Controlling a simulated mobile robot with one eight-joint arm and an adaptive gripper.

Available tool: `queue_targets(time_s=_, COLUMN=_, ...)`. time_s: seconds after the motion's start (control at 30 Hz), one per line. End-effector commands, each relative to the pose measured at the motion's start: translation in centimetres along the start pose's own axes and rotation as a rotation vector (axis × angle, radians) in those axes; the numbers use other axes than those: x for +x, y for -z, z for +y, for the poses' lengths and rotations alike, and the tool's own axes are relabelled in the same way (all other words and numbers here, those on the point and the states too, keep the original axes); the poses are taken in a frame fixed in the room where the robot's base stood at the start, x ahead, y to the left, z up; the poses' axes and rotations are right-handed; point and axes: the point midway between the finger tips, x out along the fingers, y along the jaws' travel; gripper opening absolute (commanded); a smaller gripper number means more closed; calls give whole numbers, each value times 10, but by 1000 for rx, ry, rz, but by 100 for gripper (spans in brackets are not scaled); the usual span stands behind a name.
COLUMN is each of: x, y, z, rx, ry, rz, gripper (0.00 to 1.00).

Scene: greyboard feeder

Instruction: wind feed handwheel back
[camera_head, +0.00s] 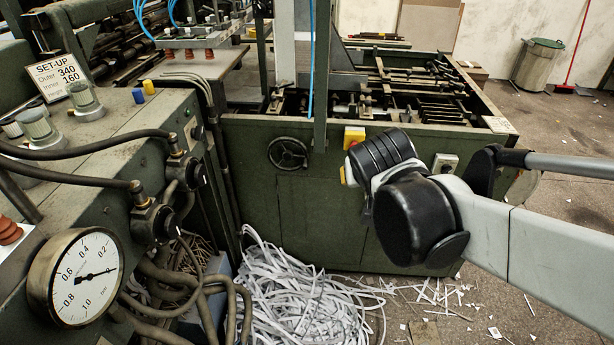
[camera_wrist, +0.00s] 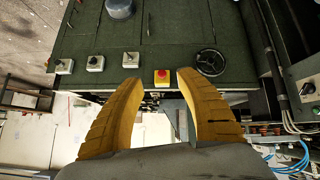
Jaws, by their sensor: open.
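The feed handwheel, a dark round wheel with spokes (camera_head: 288,154), is on the green front panel of the feeder (camera_head: 330,215), left of the red and yellow stop button box (camera_head: 354,137). The wheel also shows in the wrist view (camera_wrist: 210,62), just beyond and right of the right fingertip. My gripper (camera_wrist: 160,80) has two yellow fingers, spread apart with nothing held between them. The stop button (camera_wrist: 162,76) shows between the fingertips. In the head view my wrist hides most of the gripper. The fingers appear apart from the wheel.
Grey control boxes (camera_wrist: 96,63) sit beside the stop button on the panel. A pile of white paper strips (camera_head: 300,295) lies on the floor below the wheel. A machine with a pressure gauge (camera_head: 75,278) and hoses stands at left, close to the wheel's side.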

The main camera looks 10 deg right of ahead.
Motion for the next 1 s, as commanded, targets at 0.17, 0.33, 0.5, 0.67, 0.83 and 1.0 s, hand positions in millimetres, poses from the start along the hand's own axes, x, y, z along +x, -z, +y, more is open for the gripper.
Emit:
queue_targets(time_s=0.17, x=56, y=39, z=-9, rx=23, ry=-75, rz=97, gripper=43)
queue_targets(time_s=0.33, x=125, y=74, z=-30, rx=50, ry=-140, rz=234, gripper=43)
queue_targets(time_s=0.5, x=195, y=90, z=-63, rx=68, ry=-171, rz=383, gripper=43)
queue_targets(time_s=0.67, x=258, y=83, z=-101, rx=75, ry=-167, rz=526, gripper=43)
queue_targets(time_s=0.83, x=312, y=53, z=-142, rx=73, ry=-133, rz=658, gripper=43)
queue_targets(time_s=1.0, x=342, y=23, z=-168, rx=66, ry=-99, rz=739, gripper=43)
